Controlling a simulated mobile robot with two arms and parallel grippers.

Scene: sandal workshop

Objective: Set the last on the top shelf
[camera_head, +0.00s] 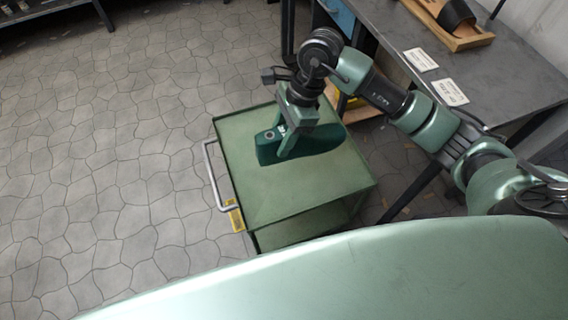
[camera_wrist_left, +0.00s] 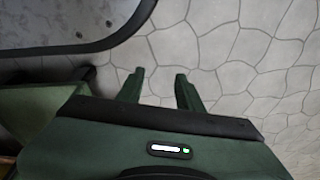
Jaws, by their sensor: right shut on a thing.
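The last (camera_head: 325,138) is a dark green foot-shaped block with a round hole at its top left end. In the head view it is at the top shelf (camera_head: 270,195) of a green cart, towards the back. It looks upright and resting on the shelf, though a small gap below cannot be ruled out. My right gripper (camera_head: 287,140) comes down from above and is shut on the last, hiding its middle. My left gripper (camera_wrist_left: 158,88) shows only in the left wrist view, its two fingers apart with nothing between them, above the floor.
The cart has a bar handle (camera_head: 212,175) on its left side and a yellow label (camera_head: 236,217). A grey workbench (camera_head: 480,65) at the right bears a wooden tray (camera_head: 470,37) with a black sandal and two white cards (camera_head: 421,60). The shelf's front is bare.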

